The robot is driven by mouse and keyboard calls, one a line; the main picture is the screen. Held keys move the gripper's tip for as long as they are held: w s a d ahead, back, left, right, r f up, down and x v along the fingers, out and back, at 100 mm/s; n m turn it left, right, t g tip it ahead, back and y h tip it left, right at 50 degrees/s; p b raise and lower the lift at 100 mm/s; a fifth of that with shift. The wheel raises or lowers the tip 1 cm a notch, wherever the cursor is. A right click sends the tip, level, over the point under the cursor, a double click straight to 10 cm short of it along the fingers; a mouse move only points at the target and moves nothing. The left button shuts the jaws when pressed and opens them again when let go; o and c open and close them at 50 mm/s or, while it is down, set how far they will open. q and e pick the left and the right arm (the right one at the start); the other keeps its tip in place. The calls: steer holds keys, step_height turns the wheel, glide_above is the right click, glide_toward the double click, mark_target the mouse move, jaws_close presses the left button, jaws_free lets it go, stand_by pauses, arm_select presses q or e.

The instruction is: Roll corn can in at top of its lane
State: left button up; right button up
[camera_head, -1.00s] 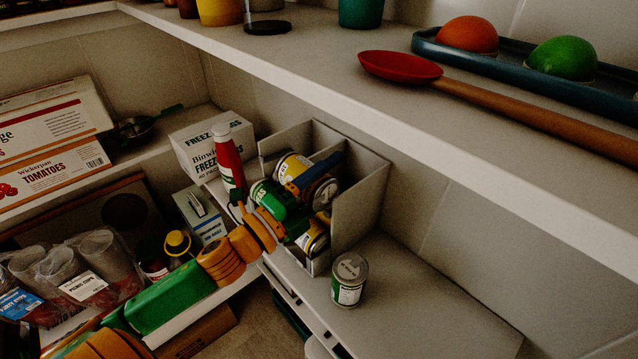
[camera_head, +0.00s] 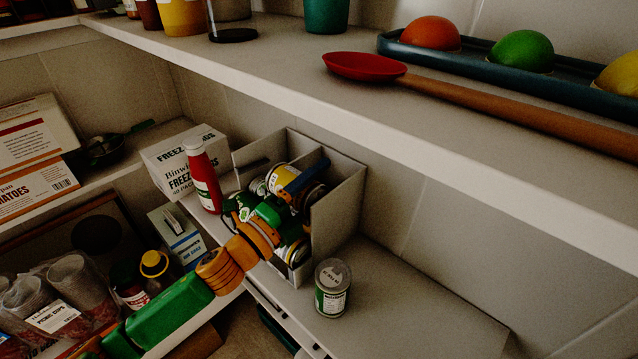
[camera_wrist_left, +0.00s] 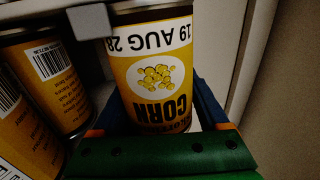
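The corn can (camera_wrist_left: 155,75), with a yellow label, fills the middle of the left wrist view, its print upside down. My left gripper (camera_head: 305,182), with blue fingers, is at the top of the grey divided rack (camera_head: 342,212). Its fingers lie on both sides of the corn can and appear shut on it; the exact contact is partly hidden. In the head view a yellow-labelled can (camera_head: 283,178) shows beside the blue finger, between the rack's walls. Other yellow cans (camera_wrist_left: 50,75) lie at the left in the wrist view. My right gripper is not in view.
A green-and-white can (camera_head: 332,290) stands on the shelf in front of the rack. A red bottle (camera_head: 203,178) and a white freezer-bag box (camera_head: 180,160) stand left of it. The upper shelf (camera_head: 420,140) overhangs behind. Shelf space right of the standing can is clear.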

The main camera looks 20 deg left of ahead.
mark_target(295, 206)
arm_select(q)
steer(key=shift+o, duration=1.3)
steer(key=shift+s+a+f, duration=0.1)
steer(key=shift+s+f, duration=0.05)
steer(key=shift+s, duration=0.15)
steer(key=b+v, duration=0.1)
steer(key=v, duration=0.5)
steer(key=shift+s+a, duration=0.1)
steer(key=shift+s, duration=0.15)
